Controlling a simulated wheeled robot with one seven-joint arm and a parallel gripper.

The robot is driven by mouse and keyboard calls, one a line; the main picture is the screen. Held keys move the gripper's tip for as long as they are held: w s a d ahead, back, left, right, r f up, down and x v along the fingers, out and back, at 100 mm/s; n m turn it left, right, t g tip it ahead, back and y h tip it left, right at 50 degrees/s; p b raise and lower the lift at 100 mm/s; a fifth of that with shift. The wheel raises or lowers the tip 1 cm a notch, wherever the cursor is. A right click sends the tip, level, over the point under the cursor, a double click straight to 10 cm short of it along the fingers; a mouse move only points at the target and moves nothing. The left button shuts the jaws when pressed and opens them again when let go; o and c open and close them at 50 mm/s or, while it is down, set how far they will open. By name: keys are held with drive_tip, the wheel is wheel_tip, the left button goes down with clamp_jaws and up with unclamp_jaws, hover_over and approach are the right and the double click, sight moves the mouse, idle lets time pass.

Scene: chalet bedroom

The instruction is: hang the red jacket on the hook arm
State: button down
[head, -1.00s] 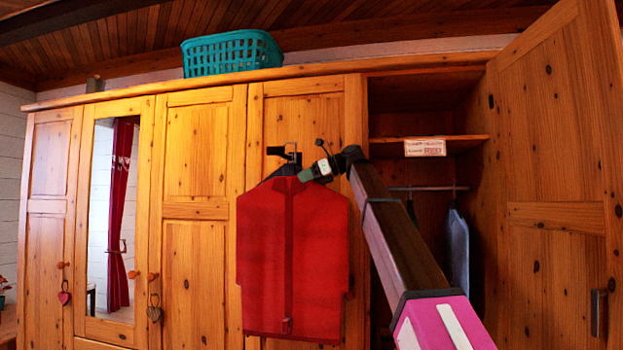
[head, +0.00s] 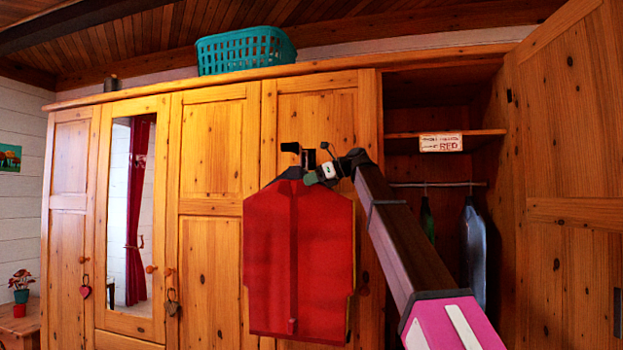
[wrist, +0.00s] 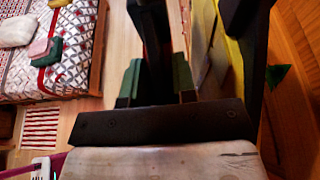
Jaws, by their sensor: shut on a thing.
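The red jacket (head: 298,262) hangs upright on a dark hanger (head: 290,174), in front of a closed wardrobe door in the head view. My gripper (head: 318,175) is shut on the hanger near its top, at the jacket's right shoulder. A black hook arm (head: 290,147) juts from the door just above the jacket. The hanger's hook (head: 308,158) shows close to its right; whether they touch I cannot tell. In the wrist view the green fingertips (wrist: 156,78) stand either side of a dark, blurred piece of the hanger. The jacket itself is hard to make out there.
The wardrobe's right door (head: 570,170) stands open; inside are a rail (head: 450,184) with hung garments and a shelf sign (head: 440,142) reading RED. A teal basket (head: 245,52) sits on top. The wrist view shows a bed (wrist: 60,75) and open floor.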

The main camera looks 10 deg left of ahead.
idle(0.3)
drive_tip(key=c, duration=0.8)
unclamp_jaws()
drive_tip(key=shift+f, duration=0.1)
drive_tip(key=shift+c, duration=0.2)
drive_tip(key=shift+d, duration=0.1)
